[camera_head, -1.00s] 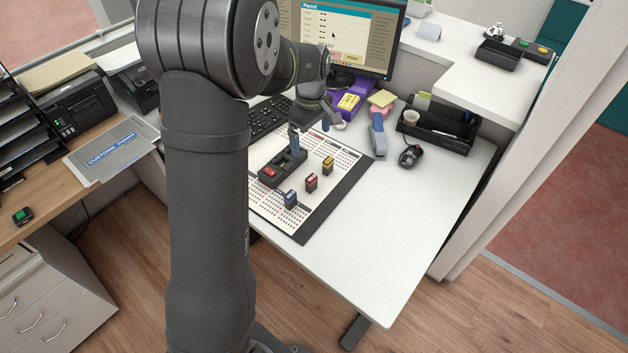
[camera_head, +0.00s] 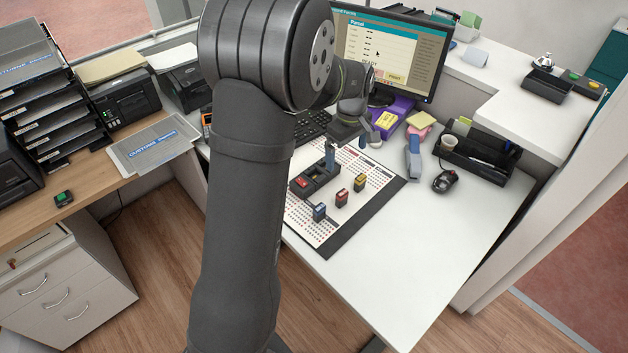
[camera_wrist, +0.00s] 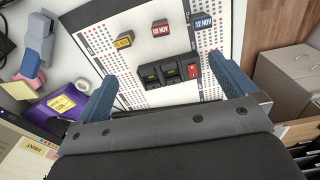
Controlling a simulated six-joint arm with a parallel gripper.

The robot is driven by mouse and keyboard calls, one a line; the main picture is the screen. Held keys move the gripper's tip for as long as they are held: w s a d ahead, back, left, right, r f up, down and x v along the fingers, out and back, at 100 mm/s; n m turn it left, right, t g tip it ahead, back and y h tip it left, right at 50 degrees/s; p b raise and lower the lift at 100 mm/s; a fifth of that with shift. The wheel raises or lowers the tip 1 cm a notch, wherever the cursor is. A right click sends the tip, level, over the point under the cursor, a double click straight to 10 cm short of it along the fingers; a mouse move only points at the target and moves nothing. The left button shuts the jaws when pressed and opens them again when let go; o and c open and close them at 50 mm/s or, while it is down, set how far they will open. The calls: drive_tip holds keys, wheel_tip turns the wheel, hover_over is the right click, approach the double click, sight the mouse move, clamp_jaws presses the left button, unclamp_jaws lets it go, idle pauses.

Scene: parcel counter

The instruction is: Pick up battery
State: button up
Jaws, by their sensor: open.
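My gripper (camera_head: 346,149) is open over the printed mat, with nothing visible between its two blue fingers in the wrist view (camera_wrist: 166,74). I cannot pick out anything clearly as a battery. A black holder (camera_head: 320,180) with slots and a red switch lies under and close to the fingers; it also shows in the wrist view (camera_wrist: 167,86), between them. Three small date-marked blocks stand beside it: yellow (camera_head: 360,181), red (camera_head: 342,197) and blue (camera_head: 320,211). In the wrist view the yellow (camera_wrist: 123,40), red (camera_wrist: 160,28) and blue (camera_wrist: 203,22) blocks lie beyond the holder.
The dark-edged mat (camera_head: 363,216) lies on the white counter, whose front right is clear. The monitor (camera_head: 390,50) and keyboard (camera_head: 312,124) stand behind. A small dark device (camera_head: 63,198) lies on the wooden desk.

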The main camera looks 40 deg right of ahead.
idle(0.3)
drive_tip(key=c, duration=1.2)
drive_tip(key=n+h, duration=0.5)
drive_tip(key=n, duration=1.3)
approach(342, 193)
drive_tip(key=shift+y, duration=0.3)
drive_tip(key=x, duration=0.3)
drive_tip(key=d+x, duration=0.1)
drive_tip(key=x, duration=0.3)
drive_tip(key=shift+w+d+r, duration=0.1)
drive_tip(key=shift+r, duration=0.1)
drive_tip(key=x, duration=0.4)
drive_tip(key=shift+a+f, duration=0.25)
drive_tip(key=shift+a, duration=0.1)
drive_tip(key=shift+d+f, duration=0.25)
drive_tip(key=shift+f, duration=0.35)
